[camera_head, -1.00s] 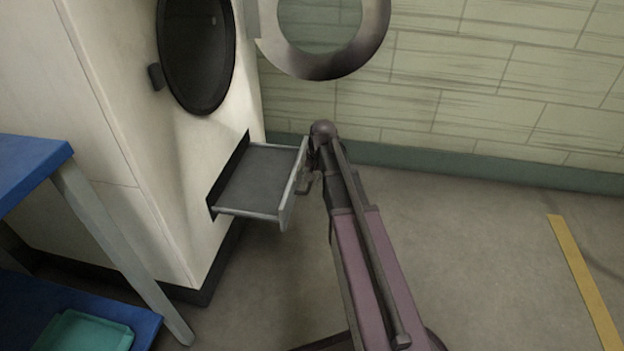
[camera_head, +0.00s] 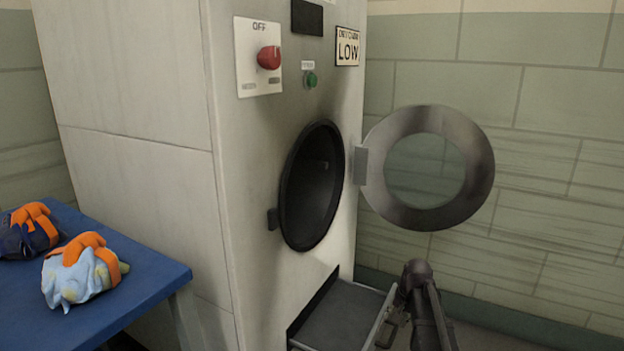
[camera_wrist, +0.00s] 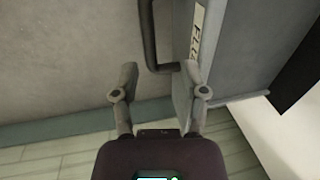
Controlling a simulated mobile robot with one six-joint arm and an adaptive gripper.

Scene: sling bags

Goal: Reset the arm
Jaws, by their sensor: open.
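My gripper (camera_wrist: 159,75) is open and empty in the wrist view, its two fingers well apart. The dark handle (camera_wrist: 150,38) of the open drawer shows just past the fingertips; I cannot tell whether its bent end lies between them. The drawer front (camera_wrist: 207,40) with a partly readable label is beside the right finger. In the head view my arm stands at the lower right, next to the pulled-out drawer (camera_head: 340,318), and my gripper cannot be made out there.
A white machine (camera_head: 240,140) has an open round door (camera_head: 478,170) standing out over my arm, a red knob (camera_head: 268,57) and a green button (camera_head: 311,79). Cloth bundles with orange straps (camera_head: 85,275) lie on a blue table (camera_head: 150,285) at left. A tiled wall (camera_head: 545,150) closes the back.

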